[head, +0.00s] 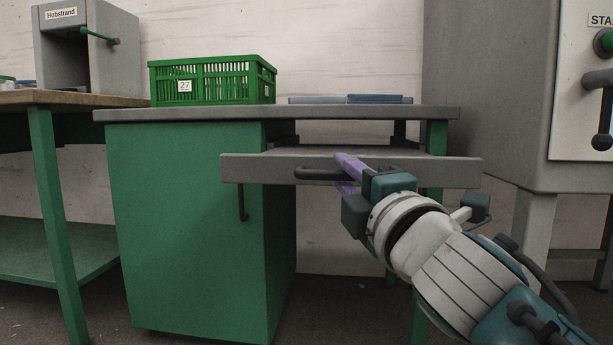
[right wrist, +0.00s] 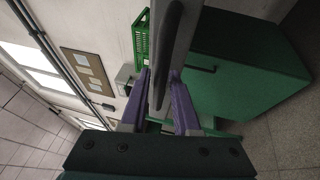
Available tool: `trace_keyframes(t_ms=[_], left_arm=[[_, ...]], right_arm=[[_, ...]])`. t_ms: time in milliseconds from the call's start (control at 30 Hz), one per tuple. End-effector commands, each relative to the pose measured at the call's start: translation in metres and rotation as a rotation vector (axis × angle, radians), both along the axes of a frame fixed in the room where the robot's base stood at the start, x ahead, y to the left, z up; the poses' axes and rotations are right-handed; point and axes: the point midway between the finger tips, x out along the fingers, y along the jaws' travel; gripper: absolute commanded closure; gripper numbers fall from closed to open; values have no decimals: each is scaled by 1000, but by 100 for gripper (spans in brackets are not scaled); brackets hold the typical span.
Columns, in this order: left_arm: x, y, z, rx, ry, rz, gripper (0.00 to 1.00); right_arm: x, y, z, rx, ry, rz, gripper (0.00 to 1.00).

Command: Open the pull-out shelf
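The pull-out shelf (head: 450,172) is a grey board under the grey bench top (head: 350,113). Its front panel stands out ahead of the bench, and a strip of its flat top shows behind the panel. A dark bar handle (head: 312,174) runs along the panel; its right part is hidden by my gripper. My right gripper (head: 347,174) has its purple fingers at the handle, one above and one below. In the right wrist view the fingers (right wrist: 160,88) are spread apart, with the handle (right wrist: 172,40) between them. My left gripper is not in view.
A green cabinet (head: 185,220) with a vertical dark handle stands under the bench's left side. A green crate (head: 212,82) and blue flat items (head: 375,99) lie on top. A grey machine (head: 480,120) stands at right, another table (head: 75,97) at left.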

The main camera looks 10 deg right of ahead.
Motion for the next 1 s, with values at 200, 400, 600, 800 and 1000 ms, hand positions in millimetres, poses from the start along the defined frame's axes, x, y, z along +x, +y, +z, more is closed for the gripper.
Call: trace_keyframes(t_ms=[200, 400, 600, 800, 1000], left_arm=[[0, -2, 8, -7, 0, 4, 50], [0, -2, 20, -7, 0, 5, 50], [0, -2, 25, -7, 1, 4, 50], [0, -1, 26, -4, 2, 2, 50], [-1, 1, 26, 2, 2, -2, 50]], right_arm=[[-15, -2, -2, 1, 2, 1, 70], [-50, -6, -7, 3, 4, 0, 70], [-81, -10, -15, 3, 3, 0, 70], [-95, -12, -17, 0, 0, 0, 70], [-97, -12, -18, 0, -1, 0, 70]])
